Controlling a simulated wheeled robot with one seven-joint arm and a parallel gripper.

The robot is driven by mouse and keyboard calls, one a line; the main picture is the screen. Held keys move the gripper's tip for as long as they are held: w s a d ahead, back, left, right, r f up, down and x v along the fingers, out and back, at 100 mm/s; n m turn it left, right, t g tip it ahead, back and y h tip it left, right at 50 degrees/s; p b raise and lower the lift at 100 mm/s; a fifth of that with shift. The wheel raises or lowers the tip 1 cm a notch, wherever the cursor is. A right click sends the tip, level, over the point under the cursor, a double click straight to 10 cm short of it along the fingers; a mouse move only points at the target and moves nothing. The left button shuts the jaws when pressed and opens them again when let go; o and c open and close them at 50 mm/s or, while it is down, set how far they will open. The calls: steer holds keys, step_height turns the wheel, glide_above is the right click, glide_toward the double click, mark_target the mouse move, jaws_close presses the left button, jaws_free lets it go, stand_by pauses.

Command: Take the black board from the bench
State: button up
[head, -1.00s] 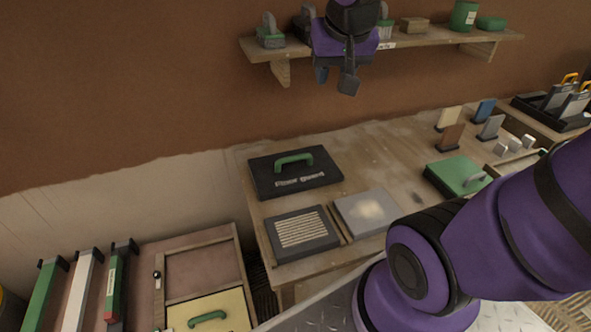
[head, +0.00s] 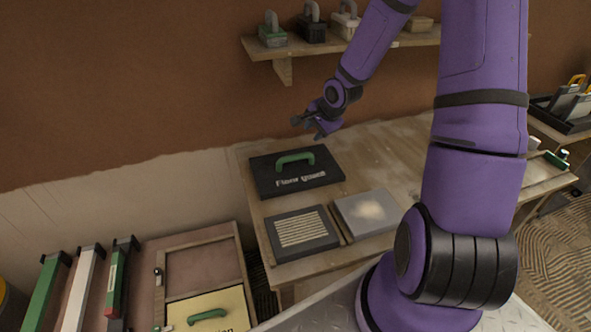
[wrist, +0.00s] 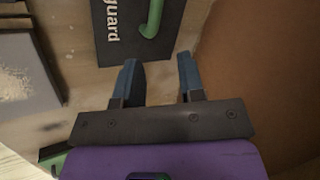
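The black board (head: 262,178) with a green handle (head: 294,158) and pale lettering lies flat on the wooden bench (head: 375,150), near the wall at the bench's left end. My gripper (head: 309,124) is above the bench, a little behind and to the right of the board's handle, and apart from it. In the wrist view my gripper's blue fingers (wrist: 160,80) are spread with nothing between them. The board (wrist: 115,40) shows ahead of the fingertips there, with part of its green handle (wrist: 153,15) cut off by the top edge.
On the bench in front of the board lie a dark-framed ribbed panel (head: 302,248) and a grey slab with a pale patch (head: 366,213). A wall shelf (head: 300,49) with handled blocks is above. My arm hides much of the bench's right side.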

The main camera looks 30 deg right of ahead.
mark_target(297, 156)
steer(key=shift+w+a+f+m+t+y, duration=0.2)
steer(key=shift+w+a+f+m+y, duration=0.3)
steer(key=shift+w+f, duration=1.4)
steer(key=shift+w+a+f+m+t+y, duration=0.2)
steer(key=shift+w+f+m, duration=0.45)
steer(key=shift+f, duration=2.45)
steer(key=shift+w+a+f+m+t+y, duration=0.2)
steer(key=shift+w+a+f+m, duration=0.7)
steer(key=shift+f, duration=1.6)
steer(key=shift+w+d+n, duration=0.25)
steer(key=shift+d, duration=0.15)
jaws_close()
